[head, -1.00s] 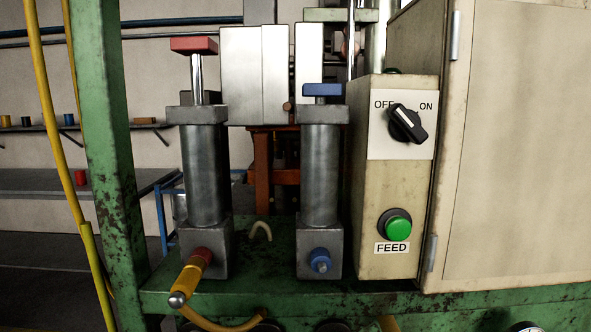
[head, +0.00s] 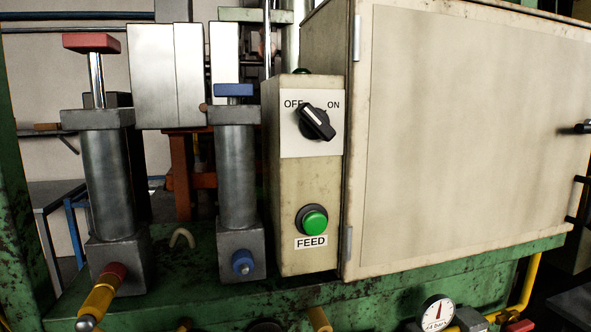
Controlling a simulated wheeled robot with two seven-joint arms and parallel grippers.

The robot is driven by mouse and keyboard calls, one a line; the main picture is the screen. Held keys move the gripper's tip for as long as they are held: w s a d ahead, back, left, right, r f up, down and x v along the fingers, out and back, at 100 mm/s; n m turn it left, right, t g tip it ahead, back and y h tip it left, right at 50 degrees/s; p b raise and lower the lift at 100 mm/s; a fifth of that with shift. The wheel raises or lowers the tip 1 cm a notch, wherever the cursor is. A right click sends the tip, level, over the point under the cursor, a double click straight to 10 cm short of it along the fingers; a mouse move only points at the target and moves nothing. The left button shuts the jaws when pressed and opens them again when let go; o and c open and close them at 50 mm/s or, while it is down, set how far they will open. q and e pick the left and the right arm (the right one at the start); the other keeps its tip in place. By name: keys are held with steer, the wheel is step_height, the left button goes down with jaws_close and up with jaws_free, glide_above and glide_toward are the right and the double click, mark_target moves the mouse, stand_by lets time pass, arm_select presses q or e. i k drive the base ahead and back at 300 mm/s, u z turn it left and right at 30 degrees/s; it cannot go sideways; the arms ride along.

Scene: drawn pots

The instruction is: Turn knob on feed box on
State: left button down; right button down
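The feed box (head: 303,187) is a tall beige box standing in the middle of the head view. Near its top is a black rotary knob (head: 315,122) on a white plate (head: 325,149) marked OFF at left and ON at right. The knob's white pointer line tilts up and left, toward OFF. Below it is a green round button (head: 314,220) above a FEED label (head: 311,242). Neither of my grippers shows in the view, and nothing touches the knob.
A large beige cabinet (head: 455,140) stands right against the feed box. Two grey cylinders, one with a red top (head: 91,43) and one with a blue top (head: 233,90), stand to the left. A pressure gauge (head: 437,313) and a green frame ledge (head: 190,297) lie below.

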mark_target(314, 123)
steer(key=k, duration=0.5)
steer(key=u, duration=1.75)
steer(key=i, duration=1.35)
steer(key=z, duration=2.25)
